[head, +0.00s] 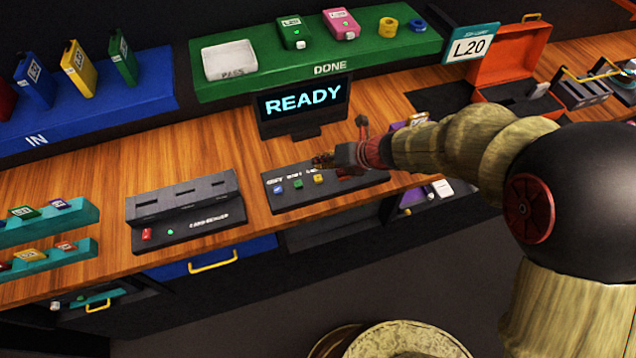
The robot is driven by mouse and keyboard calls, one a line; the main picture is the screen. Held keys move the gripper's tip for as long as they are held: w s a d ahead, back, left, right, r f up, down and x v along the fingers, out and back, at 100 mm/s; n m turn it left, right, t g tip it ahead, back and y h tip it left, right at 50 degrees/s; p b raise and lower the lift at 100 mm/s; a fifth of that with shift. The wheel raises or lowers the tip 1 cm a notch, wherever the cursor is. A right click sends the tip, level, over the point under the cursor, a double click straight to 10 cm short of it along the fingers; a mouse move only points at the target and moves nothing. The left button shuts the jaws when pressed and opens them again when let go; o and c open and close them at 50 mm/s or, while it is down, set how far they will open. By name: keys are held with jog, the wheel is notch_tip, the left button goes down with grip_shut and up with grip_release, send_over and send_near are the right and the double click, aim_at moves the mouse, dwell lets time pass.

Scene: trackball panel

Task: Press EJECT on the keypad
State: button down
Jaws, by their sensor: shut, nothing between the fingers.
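The keypad (283,202) is a dark slab on the wooden counter, below the small screen (304,103) that reads READY. From left to right it carries a blue button (278,189), a green button (298,184) and a yellow button (318,179). Some red shows farther right, partly behind my gripper. The white labels above the buttons are too small and partly hidden, so I cannot tell which one reads EJECT. My gripper (323,160) is shut and empty, reaching in from the right over the keypad's back right part. I cannot tell whether it touches the keypad.
A dark card reader (190,231) with slots stands left of the keypad. The green DONE shelf (390,59) and blue IN shelf (100,126) run along the back. An open orange case (510,57) sits at the right. Bare counter lies between reader and keypad.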

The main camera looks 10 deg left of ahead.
aim_at(320, 176)
jog(key=shift+f+b, duration=0.7)
jog(key=shift+f, duration=0.75)
jog(key=shift+f, duration=0.15)
jog(key=shift+f, duration=0.3)
jog(key=shift+f+b, duration=0.55)
dwell(0.9)
dwell(0.3)
jog(key=shift+r+p, duration=1)
notch_tip(320, 176, up, 5)
jog(key=p, duration=0.5)
